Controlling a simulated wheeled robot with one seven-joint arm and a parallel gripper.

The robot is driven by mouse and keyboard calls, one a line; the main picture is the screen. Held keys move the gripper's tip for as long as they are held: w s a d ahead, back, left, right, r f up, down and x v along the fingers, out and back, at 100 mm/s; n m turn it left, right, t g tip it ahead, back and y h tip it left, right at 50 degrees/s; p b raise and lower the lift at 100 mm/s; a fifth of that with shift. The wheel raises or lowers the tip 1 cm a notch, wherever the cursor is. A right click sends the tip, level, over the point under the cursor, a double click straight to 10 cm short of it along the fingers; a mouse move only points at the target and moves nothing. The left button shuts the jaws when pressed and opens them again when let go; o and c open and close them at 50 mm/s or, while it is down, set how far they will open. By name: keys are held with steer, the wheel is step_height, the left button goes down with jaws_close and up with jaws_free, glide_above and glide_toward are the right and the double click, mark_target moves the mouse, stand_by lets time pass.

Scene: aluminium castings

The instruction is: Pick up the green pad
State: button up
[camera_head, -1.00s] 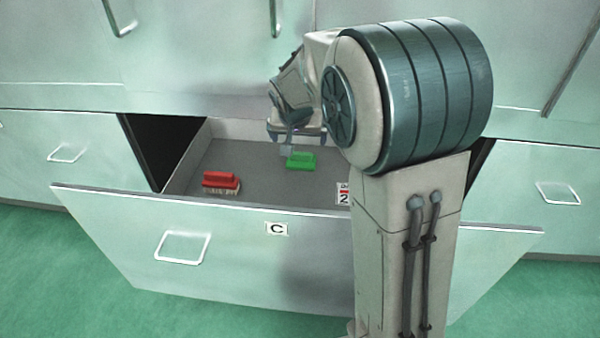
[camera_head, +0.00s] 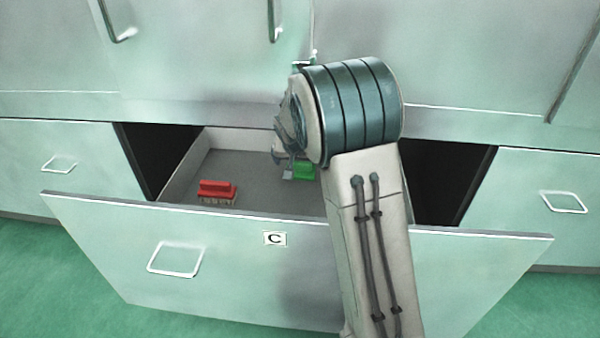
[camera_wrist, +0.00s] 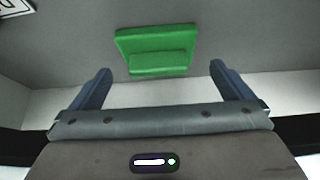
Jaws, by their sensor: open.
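The green pad (camera_head: 304,170) lies on the floor of the open drawer, partly hidden by my arm in the head view. In the wrist view the green pad (camera_wrist: 157,50) shows whole, with a raised grip along its lower side. My gripper (camera_wrist: 160,78) is open and empty, its two blue fingers apart, with the pad beyond the fingertips and between their lines. In the head view my gripper (camera_head: 288,172) is down in the drawer just left of the pad, mostly hidden by my wrist. I cannot tell whether it touches the pad.
The open drawer (camera_head: 130,250) has a front marked C (camera_head: 275,239). A red brush (camera_head: 217,190) lies in it, left of the pad. A printed label (camera_wrist: 16,7) shows at the wrist view's corner. Closed cabinet doors (camera_head: 210,60) stand behind. The drawer floor between brush and pad is clear.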

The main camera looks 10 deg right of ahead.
mark_target(300, 163)
steer(key=x, duration=0.3)
steer(key=shift+w+d+f+b, duration=0.1)
steer(key=shift+w+d+b, duration=0.05)
steer(key=shift+b, duration=0.15)
steer(key=c, duration=0.9)
steer(key=shift+s+r+p, duration=0.2)
steer(key=shift+r+p, duration=0.2)
steer(key=shift+r, duration=0.2)
step_height(300, 163, up, 6)
steer(key=shift+p, duration=1.05)
steer(key=s+a, duration=0.2)
steer(key=s, duration=0.4)
steer(key=s+a, duration=0.2)
steer(key=s, duration=0.4)
steer(key=s+a, duration=0.2)
steer(key=s, duration=0.4)
steer(key=shift+s+a+b, duration=0.1)
steer(key=shift+s+b, duration=0.25)
steer(key=shift+o, duration=0.4)
